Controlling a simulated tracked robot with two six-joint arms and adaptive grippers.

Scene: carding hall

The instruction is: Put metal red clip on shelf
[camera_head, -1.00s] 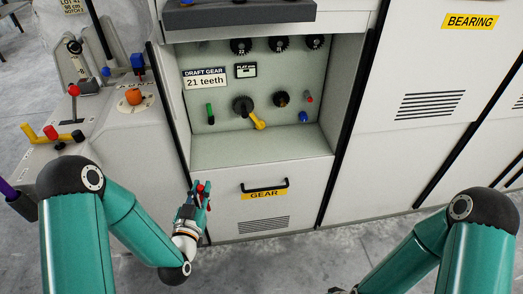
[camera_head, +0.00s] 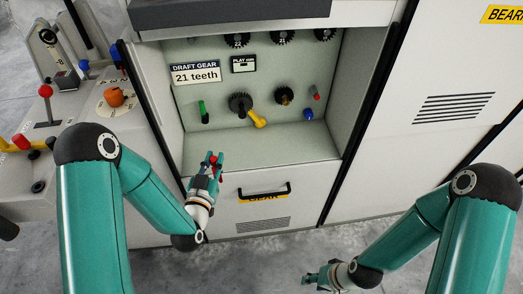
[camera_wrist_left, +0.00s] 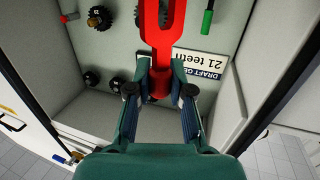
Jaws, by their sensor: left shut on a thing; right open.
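My left gripper (camera_head: 211,162) is shut on the red metal clip. In the left wrist view the clip (camera_wrist_left: 156,42) is a forked red piece standing out beyond the fingertips (camera_wrist_left: 160,78). In the head view only small red parts of it show between the fingers. The gripper is in front of the left part of the open recess, near the front edge of its pale ledge (camera_head: 265,147). A dark grey shelf (camera_head: 230,13) runs above the recess. My right gripper (camera_head: 310,280) is open and empty, low over the floor at the bottom.
The recess back wall carries black gears, a green handle (camera_head: 203,112), a yellow crank (camera_head: 257,119) and a blue knob (camera_head: 308,114). A drawer handle (camera_head: 264,190) sticks out below. A lever console (camera_head: 40,165) stands left. The ledge looks clear.

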